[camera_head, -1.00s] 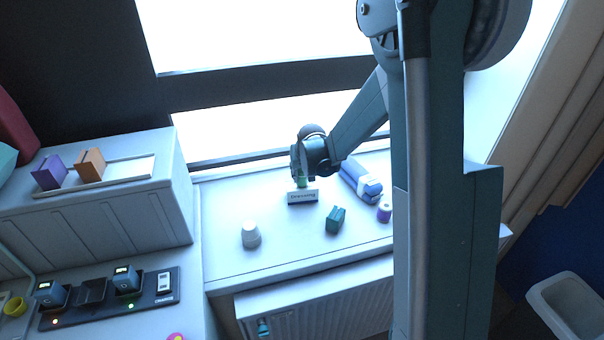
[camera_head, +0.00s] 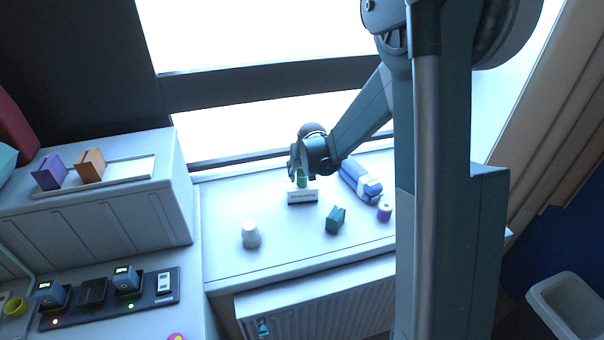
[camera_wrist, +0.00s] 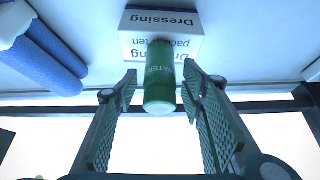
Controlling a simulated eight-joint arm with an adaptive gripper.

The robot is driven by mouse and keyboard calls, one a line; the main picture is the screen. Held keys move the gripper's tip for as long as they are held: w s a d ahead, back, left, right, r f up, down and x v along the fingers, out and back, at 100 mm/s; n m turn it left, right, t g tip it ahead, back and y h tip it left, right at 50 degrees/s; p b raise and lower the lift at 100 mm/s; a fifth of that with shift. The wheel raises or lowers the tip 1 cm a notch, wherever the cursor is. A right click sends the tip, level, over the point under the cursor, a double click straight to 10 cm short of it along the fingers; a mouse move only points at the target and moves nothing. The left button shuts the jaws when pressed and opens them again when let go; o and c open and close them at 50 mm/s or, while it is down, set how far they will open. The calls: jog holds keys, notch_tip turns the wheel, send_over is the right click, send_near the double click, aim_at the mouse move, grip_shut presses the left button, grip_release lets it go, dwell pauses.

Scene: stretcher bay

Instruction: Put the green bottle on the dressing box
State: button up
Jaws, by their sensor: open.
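The green bottle (camera_wrist: 160,82) shows between my fingertips in the wrist view, with lettering on its side. It also shows in the head view (camera_head: 301,178), at the dressing box. The dressing box (camera_wrist: 135,22) is white with the word "Dressing" on it; in the head view its labelled front (camera_head: 302,197) faces forward. The bottle appears to stand on the box. My gripper (camera_wrist: 160,82) is open, its two green pads apart on either side of the bottle with gaps showing. In the head view my gripper (camera_head: 296,170) is just behind and above the box.
On the white counter (camera_head: 225,200) are a white cup (camera_head: 250,235), a dark green box (camera_head: 335,220), a purple-and-white roll (camera_head: 384,212) and blue-and-white rolls (camera_head: 361,181). A raised cabinet (camera_head: 120,205) stands at left. The counter left of the box is clear.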

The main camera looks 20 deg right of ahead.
jog(key=v, duration=1.1)
jog(key=shift+s+r, duration=0.1)
jog(key=shift+r, duration=0.05)
dwell(0.7)
jog(key=s+a+r, duration=0.1)
jog(key=s+r, duration=0.4)
jog(key=s, duration=0.4)
jog(key=s+a+r, duration=0.2)
jog(key=s+r, duration=0.4)
jog(key=s, duration=0.3)
jog(key=s+a+n+t, duration=0.1)
jog(key=s, duration=2)
jog(key=shift+a+f+y, duration=0.2)
jog(key=shift+a+y, duration=0.05)
jog(key=shift+y, duration=0.05)
